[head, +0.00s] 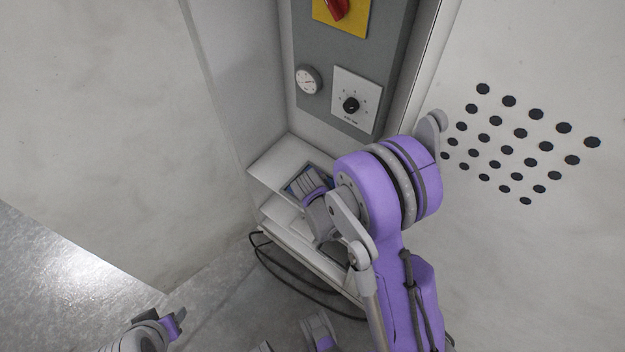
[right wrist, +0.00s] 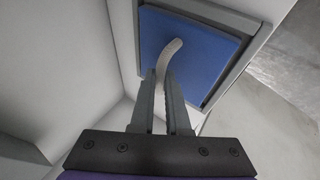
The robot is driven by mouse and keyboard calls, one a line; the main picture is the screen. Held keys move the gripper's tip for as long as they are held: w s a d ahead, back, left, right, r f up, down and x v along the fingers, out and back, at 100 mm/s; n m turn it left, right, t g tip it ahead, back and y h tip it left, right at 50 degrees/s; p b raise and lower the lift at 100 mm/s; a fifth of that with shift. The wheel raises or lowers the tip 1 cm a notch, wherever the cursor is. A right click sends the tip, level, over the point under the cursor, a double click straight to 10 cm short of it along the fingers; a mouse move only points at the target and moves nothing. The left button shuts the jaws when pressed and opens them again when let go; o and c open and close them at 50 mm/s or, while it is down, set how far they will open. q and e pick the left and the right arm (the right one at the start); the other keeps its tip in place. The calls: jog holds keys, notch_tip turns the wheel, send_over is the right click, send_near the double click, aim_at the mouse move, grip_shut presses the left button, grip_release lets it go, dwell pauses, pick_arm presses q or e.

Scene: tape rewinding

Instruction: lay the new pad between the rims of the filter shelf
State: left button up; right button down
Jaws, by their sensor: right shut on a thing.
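The blue pad (right wrist: 195,45) shows in the right wrist view with a pale curved tab (right wrist: 170,55) on its face. Grey rims of the filter shelf (right wrist: 225,14) border the pad; whether it lies flat between them I cannot tell. My right gripper (right wrist: 164,82) is shut on the tab, with its fingers over the pad. In the head view the shelf (head: 280,162) is at the foot of the cabinet, and my right gripper (head: 308,183) covers most of the pad. My left gripper (head: 174,322) is partly in view at the bottom left, away from the shelf; its jaws are unclear.
The cabinet panel above the shelf carries a gauge (head: 308,79), a dial (head: 351,105) and a red switch (head: 338,8). A black cable (head: 285,285) loops on the floor below. The perforated wall (head: 530,115) is at right. The floor at left is clear.

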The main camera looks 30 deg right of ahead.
jog(key=shift+f, duration=0.15)
jog(key=c, duration=0.9)
grip_release()
jog(key=shift+r, duration=0.2)
jog(key=p+v, duration=0.2)
jog(key=v, duration=1)
jog(key=s+a+r+m+y, duration=0.1)
jog(key=s+a+r+m, duration=0.1)
jog(key=s, duration=0.3)
jog(key=s+a+r+m+y, duration=0.1)
jog(key=s+a+r, duration=0.1)
jog(key=s, duration=0.4)
jog(key=s+a+r+m+g+y, duration=0.1)
jog(key=s+a+r+m+y, duration=0.1)
jog(key=s, duration=0.3)
jog(key=shift+s+a+r+m, duration=0.25)
jog(key=shift+s+r+m, duration=0.1)
jog(key=shift+r, duration=0.35)
